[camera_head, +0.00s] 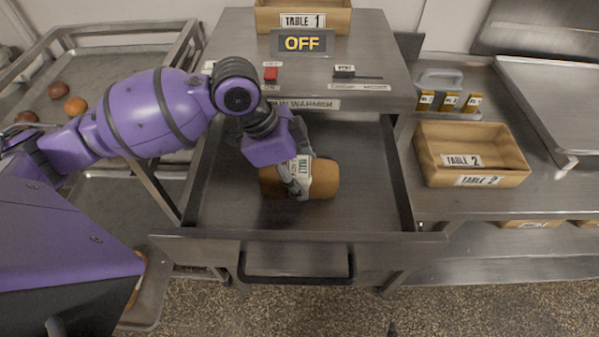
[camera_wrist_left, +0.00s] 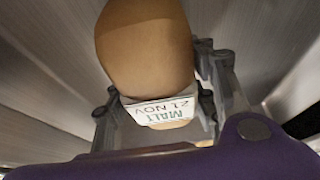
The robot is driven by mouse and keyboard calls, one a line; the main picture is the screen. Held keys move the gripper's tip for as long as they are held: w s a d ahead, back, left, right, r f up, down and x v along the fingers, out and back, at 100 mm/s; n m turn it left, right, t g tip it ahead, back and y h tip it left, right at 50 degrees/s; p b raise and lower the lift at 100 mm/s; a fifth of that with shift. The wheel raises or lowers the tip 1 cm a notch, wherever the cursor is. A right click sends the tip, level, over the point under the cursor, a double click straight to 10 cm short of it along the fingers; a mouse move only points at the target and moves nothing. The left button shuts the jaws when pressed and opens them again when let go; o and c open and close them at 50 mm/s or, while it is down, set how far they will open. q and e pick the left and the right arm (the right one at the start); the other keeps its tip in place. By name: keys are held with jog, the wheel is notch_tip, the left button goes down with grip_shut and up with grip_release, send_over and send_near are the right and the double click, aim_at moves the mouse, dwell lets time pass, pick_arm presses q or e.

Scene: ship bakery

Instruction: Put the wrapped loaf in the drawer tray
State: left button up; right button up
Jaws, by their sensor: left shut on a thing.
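The wrapped loaf (camera_head: 324,179) is brown with a white paper band around its middle; the loaf also shows in the left wrist view (camera_wrist_left: 146,48), where the band reads "MALT 21 NOV". My left gripper (camera_head: 299,185) is shut on the loaf at its band, and its fingers flank the band in the wrist view (camera_wrist_left: 160,110). The loaf is inside the outline of the open drawer tray (camera_head: 372,212), seen from above. I cannot tell whether the loaf touches the tray's floor. My right gripper is in neither view.
The bun warmer (camera_head: 375,55) above the drawer has an "OFF" sign (camera_head: 303,42) and a red switch (camera_head: 271,73). A wooden "TABLE 2" crate (camera_head: 515,178) stands right, and a "TABLE 1" crate (camera_head: 335,17) sits on top. A rack with round buns is at left.

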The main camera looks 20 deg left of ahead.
pick_arm(q)
jog(key=o, duration=1)
jog(key=shift+w+f, duration=0.15)
jog(key=shift+f, duration=0.05)
jog(key=o, duration=0.4)
jog(key=v, duration=1.2)
jog(key=shift+d+r+p, duration=0.1)
jog(key=shift+r+p, duration=0.15)
jog(key=shift+p, duration=0.15)
